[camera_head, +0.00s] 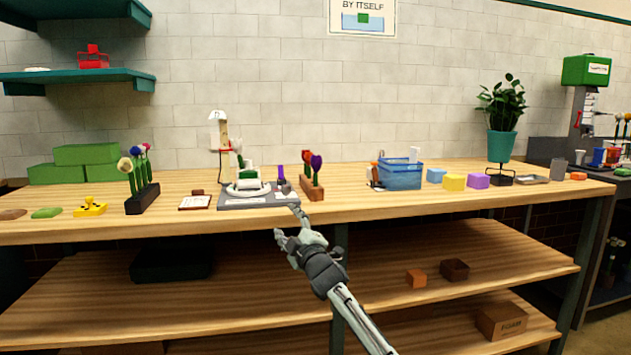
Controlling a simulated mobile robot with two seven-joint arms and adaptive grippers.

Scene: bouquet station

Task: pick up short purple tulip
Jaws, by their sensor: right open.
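A purple tulip (316,162) stands upright with red tulips (306,157) in a brown wooden holder (313,192) on the workbench. A second upright purple item (281,173) shows at the right end of the grey station base; it is too small to tell whether it is a tulip. My right gripper (288,223) is open and empty at the bench's front edge, in front of the grey base and lower left of the wooden holder. It touches no flower that I can see. My left gripper is out of view.
The grey base (258,201) carries a white ring and a tall stand. A dark holder with flowers (142,199) stands left. A blue basket (400,178), coloured blocks (454,182) and a potted plant (501,145) stand right. Bench front right of the wooden holder is clear.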

